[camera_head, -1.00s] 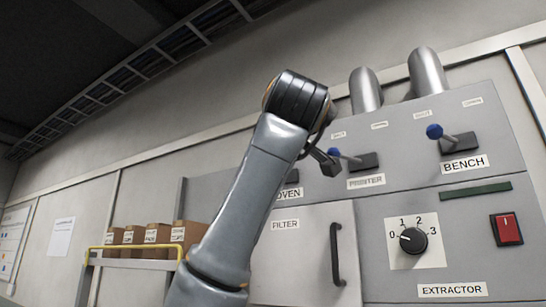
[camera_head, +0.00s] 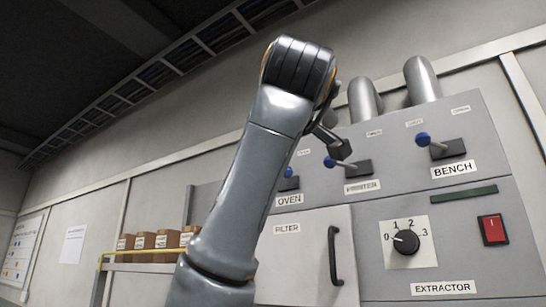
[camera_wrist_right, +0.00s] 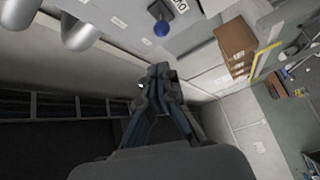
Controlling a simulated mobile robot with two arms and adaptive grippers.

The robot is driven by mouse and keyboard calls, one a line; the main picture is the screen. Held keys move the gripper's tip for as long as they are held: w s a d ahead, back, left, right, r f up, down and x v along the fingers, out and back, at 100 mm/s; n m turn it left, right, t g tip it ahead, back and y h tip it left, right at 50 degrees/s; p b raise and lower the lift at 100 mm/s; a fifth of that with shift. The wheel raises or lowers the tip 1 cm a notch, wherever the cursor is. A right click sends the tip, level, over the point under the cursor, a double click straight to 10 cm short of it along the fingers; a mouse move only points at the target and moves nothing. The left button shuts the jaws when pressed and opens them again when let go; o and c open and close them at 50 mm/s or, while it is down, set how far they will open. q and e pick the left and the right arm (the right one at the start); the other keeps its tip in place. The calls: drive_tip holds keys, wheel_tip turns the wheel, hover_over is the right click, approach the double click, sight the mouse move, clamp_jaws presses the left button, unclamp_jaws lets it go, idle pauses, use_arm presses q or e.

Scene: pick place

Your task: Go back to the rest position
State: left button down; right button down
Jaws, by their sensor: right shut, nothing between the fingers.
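My right gripper (camera_head: 342,150) is partly hidden behind my own wrist in the head view, in front of the grey extractor panel (camera_head: 380,215). In the right wrist view its fingers (camera_wrist_right: 160,72) are closed together with nothing between them. It appears just above the printer lever (camera_head: 340,163), with no clear contact visible. The oven lever (camera_head: 288,180) and the bench lever (camera_head: 437,146) also have blue knobs. A blue-knobbed lever (camera_wrist_right: 161,28) shows beyond the fingertips in the right wrist view. My left gripper is in neither view.
The panel carries a rotary dial (camera_head: 406,242), a red switch (camera_head: 493,230) and a filter door with a black handle (camera_head: 334,258). Two metal pipes (camera_head: 421,80) rise behind it. Cardboard boxes (camera_head: 145,241) stand on a yellow-railed shelf at left. A cable tray (camera_head: 190,58) runs overhead.

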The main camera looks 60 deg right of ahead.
drive_tip(key=shift+s+a, duration=0.15)
drive_tip(key=shift+a, duration=0.05)
idle(0.3)
drive_tip(key=shift+a, duration=0.1)
